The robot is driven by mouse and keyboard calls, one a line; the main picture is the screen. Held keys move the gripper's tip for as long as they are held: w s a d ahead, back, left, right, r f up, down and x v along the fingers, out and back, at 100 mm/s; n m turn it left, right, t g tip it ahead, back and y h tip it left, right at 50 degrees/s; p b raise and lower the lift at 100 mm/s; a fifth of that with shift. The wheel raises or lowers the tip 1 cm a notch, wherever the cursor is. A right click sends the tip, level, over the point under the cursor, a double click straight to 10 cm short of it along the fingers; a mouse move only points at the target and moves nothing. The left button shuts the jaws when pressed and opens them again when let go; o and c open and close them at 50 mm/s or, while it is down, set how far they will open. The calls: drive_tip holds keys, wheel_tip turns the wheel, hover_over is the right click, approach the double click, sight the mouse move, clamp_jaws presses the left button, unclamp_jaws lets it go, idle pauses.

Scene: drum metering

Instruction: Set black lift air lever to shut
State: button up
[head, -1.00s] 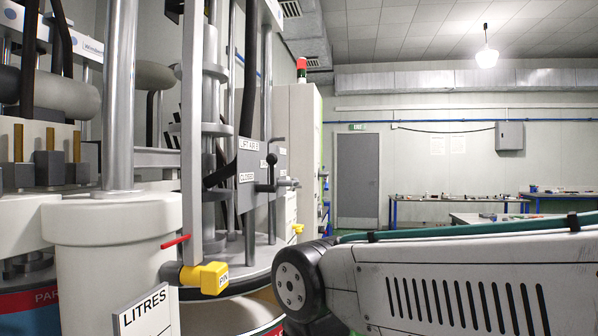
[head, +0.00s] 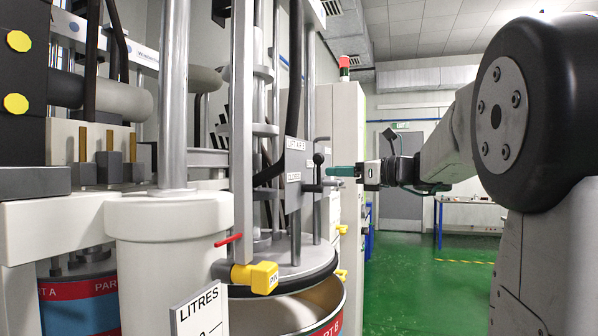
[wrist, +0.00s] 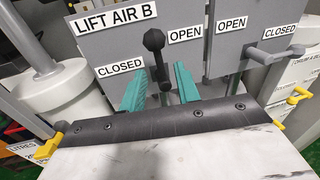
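The black lift air lever (wrist: 153,41) stands about upright on a grey panel marked LIFT AIR B (wrist: 117,16). Its round knob is at the top, with a CLOSED label (wrist: 119,67) to its left and an OPEN label (wrist: 185,34) to its right. In the head view the lever (head: 318,159) shows from the side. My gripper (wrist: 162,72) is open, its teal fingers on either side of the lever's lower part in the wrist view. It also shows in the head view (head: 342,171), at the lever's right. I cannot tell whether a finger touches the lever.
A second panel with a grey handle (wrist: 268,56) and its own OPEN and CLOSED labels is to the right. Metal columns (head: 241,130) and a white cylinder (head: 170,240) stand left. A yellow handle (head: 255,277) sits low. Green floor (head: 400,285) is clear at right.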

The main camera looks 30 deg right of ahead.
drive_tip(key=x, duration=0.7)
drive_tip(key=shift+w+a, duration=0.2)
drive_tip(key=shift+w, duration=0.15)
clamp_jaws()
